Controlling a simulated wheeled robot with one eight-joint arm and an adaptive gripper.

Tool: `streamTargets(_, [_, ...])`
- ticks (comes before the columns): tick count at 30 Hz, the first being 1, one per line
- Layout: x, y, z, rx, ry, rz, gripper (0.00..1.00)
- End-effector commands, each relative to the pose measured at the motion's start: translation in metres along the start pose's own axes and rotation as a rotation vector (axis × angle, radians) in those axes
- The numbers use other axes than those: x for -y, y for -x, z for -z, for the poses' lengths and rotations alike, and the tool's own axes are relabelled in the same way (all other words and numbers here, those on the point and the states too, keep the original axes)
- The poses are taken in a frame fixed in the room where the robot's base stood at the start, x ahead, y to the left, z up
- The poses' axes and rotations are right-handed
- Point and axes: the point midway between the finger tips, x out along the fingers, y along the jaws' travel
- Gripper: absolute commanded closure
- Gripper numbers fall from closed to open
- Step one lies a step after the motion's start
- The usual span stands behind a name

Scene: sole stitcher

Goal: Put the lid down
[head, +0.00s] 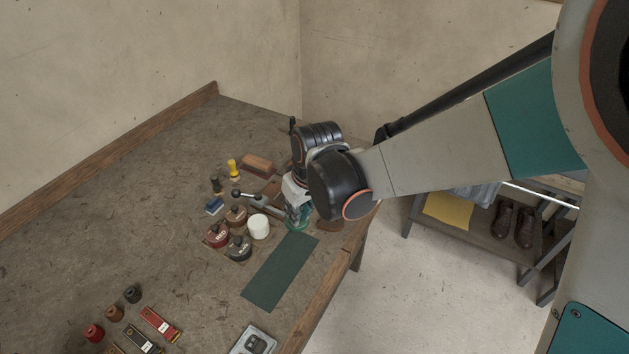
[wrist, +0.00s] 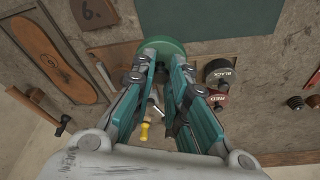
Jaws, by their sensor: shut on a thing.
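The lid is a green round disc (wrist: 166,46) in the wrist view, at the tips of my gripper (wrist: 163,66). The teal fingers are shut on it, and their tips cover part of its near side. In the head view my gripper (head: 297,213) points down over the bench, just beyond the dark green mat (head: 280,270) and right of the white jar (head: 259,227).
Red (head: 217,235), brown (head: 236,216) and black (head: 239,247) tins stand left of my gripper. The mat is bare.

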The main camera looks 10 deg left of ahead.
Motion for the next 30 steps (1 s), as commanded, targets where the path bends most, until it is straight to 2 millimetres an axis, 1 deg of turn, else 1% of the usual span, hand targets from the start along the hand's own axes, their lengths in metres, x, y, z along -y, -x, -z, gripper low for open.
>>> streamTargets(1, [0.0, -0.017, -0.005, 0.0, 0.0, 0.0, 1.0])
streamTargets(3, [-0.001, -0.03, -0.008, 0.0, -0.001, 0.0, 1.0])
streamTargets(7, [-0.001, -0.05, -0.014, 0.0, -0.001, 0.0, 1.0])
streamTargets(9, [-0.001, -0.056, -0.016, 0.0, -0.001, 0.0, 1.0])
streamTargets(17, [-0.002, -0.068, -0.019, 0.0, -0.001, -0.001, 1.0])
streamTargets(24, [-0.002, -0.099, -0.028, 0.0, -0.001, -0.001, 1.0])
streamTargets(27, [-0.002, -0.103, -0.029, 0.0, -0.002, -0.001, 1.0])
streamTargets(30, [-0.002, -0.101, -0.029, 0.0, -0.002, -0.001, 1.0])
